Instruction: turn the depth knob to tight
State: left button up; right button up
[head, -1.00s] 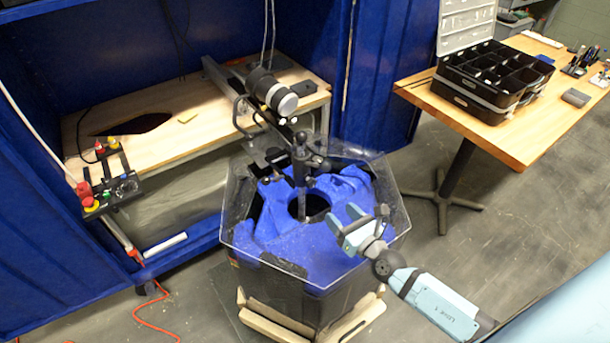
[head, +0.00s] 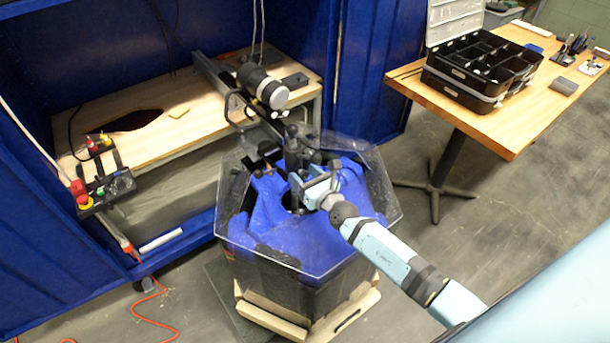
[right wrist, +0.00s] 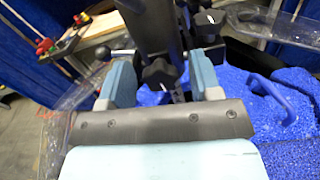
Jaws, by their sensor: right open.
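A black star-shaped knob (right wrist: 160,73), which looks like the depth knob, is on the upright dark post (right wrist: 150,25) in the right wrist view. My right gripper (head: 304,177) reaches over the tank to the post in the head view. In the right wrist view its two light blue fingers (right wrist: 160,62) are open, one on each side of the knob, with gaps visible. In the head view the knob is too small and covered to make out. The knob's tight marking cannot be read. My left gripper is not in view.
The hexagonal tank has a clear rim plate (head: 384,210) and blue lining (head: 265,215). A black handle (right wrist: 208,22) and a black ball knob (right wrist: 102,52) sit close to the fingers. A grey-ended cylinder (head: 273,95) rises behind. A wooden table (head: 525,120) stands right.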

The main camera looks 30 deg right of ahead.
jog(key=c, duration=0.9)
jog(key=shift+m+b, duration=0.35)
jog(key=shift+m, duration=0.35)
jog(key=shift+c, duration=0.2)
jog(key=o, duration=0.9)
jog(key=shift+o, duration=0.2)
jog(key=shift+s, duration=0.1)
